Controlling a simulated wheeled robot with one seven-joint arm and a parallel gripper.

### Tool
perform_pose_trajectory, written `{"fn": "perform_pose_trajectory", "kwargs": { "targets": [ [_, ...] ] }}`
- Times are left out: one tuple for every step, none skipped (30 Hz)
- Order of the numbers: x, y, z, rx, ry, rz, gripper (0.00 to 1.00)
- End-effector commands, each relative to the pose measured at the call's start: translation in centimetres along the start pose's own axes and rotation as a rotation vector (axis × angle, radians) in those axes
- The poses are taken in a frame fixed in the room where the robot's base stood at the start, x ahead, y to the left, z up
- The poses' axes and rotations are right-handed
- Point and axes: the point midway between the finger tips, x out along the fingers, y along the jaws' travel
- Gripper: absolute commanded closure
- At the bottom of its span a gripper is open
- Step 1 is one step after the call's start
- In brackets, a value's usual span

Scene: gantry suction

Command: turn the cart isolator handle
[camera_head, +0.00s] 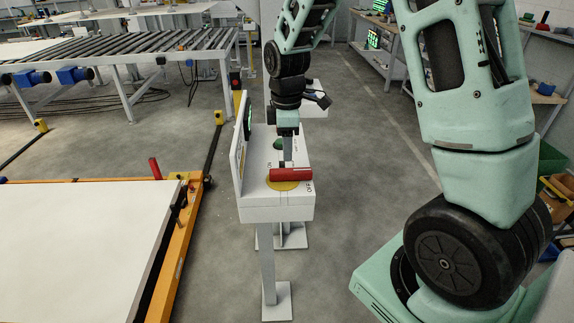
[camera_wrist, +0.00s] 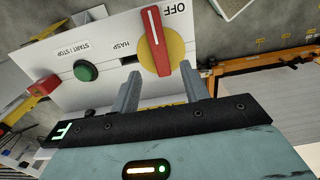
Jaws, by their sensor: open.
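The isolator handle (camera_head: 291,175) is a red bar on a yellow disc (camera_head: 283,186), on top of a white control box (camera_head: 275,208). In the head view the bar lies crosswise, left to right. In the wrist view the red handle (camera_wrist: 155,38) shows a white stripe, and its far end is near the OFF label. My gripper (camera_head: 288,163) is just behind the handle, pointing down. In the wrist view my gripper (camera_wrist: 160,70) is open, with one finger on each side of the handle's near end. I cannot tell whether either finger touches it.
A green START/STOP button (camera_wrist: 86,70) and HASP slot are beside the handle. An upright panel (camera_head: 241,142) stands along the box's left edge. An orange-framed table (camera_head: 180,250) is at left, a roller conveyor (camera_head: 120,48) behind. Grey floor is clear around the pedestal.

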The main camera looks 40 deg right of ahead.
Motion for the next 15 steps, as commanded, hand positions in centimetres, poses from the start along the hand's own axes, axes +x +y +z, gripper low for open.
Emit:
{"fn": "perform_pose_trajectory", "kwargs": {
  "targets": [
    [1.0,-0.1,0.1,0.000,-0.004,-0.006,0.55],
    [1.6,-0.1,0.1,0.000,-0.004,-0.006,0.55],
    [2.4,-0.1,0.1,0.000,-0.004,-0.005,0.55],
    [3.0,-0.1,0.1,0.000,-0.004,-0.006,0.55],
    [3.6,-0.1,0.1,0.000,-0.003,-0.005,0.55],
    [4.3,-0.1,0.1,0.000,-0.003,-0.004,0.55],
    [4.7,-0.1,0.1,0.000,-0.003,-0.004,0.55],
    [5.2,-0.1,0.1,0.000,-0.003,-0.003,0.55],
    [5.7,-0.1,0.1,0.000,-0.002,-0.003,0.55],
    [6.0,-0.1,0.1,0.000,-0.002,-0.003,0.55],
    [6.4,0.0,0.1,0.000,-0.002,-0.002,0.55],
    [6.7,0.0,0.1,0.000,-0.002,-0.002,0.55],
    [6.9,0.0,0.1,0.000,-0.002,-0.001,0.55],
    [7.1,0.0,0.1,0.000,-0.001,-0.001,0.55],
    [7.3,0.0,0.1,0.000,-0.001,0.000,0.55]
  ]
}}
